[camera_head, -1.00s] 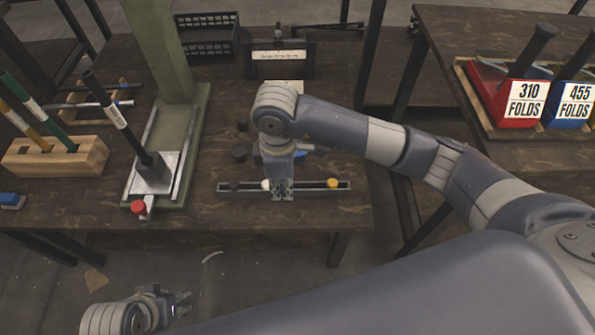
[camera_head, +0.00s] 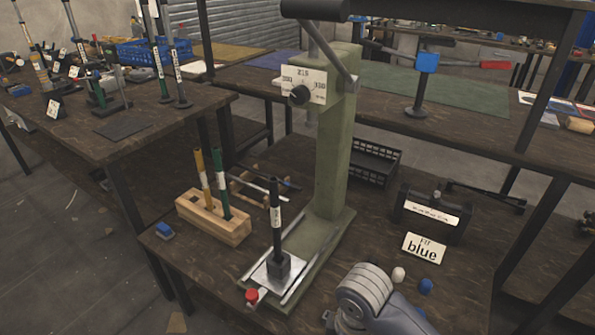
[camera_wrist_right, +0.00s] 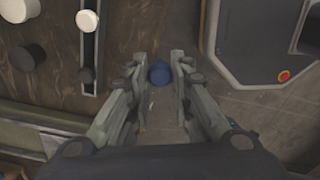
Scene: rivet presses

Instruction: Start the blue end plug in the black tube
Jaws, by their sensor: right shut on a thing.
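A blue end plug (camera_wrist_right: 159,73) sits between the two fingertips of my right gripper (camera_wrist_right: 160,70) in the right wrist view, and the gripper is shut on it. The black tube (camera_head: 276,212), with a white label, stands upright in a dark block on the press's metal plate (camera_head: 264,275). My right wrist shows at the bottom of the head view, right of the tube; its fingers are hidden there. My left gripper is in neither current view.
The green press column (camera_head: 338,150) rises behind the tube. A wooden block (camera_head: 213,220) holds yellow and green tubes. A plug rail (camera_wrist_right: 90,45) shows beside my right gripper.

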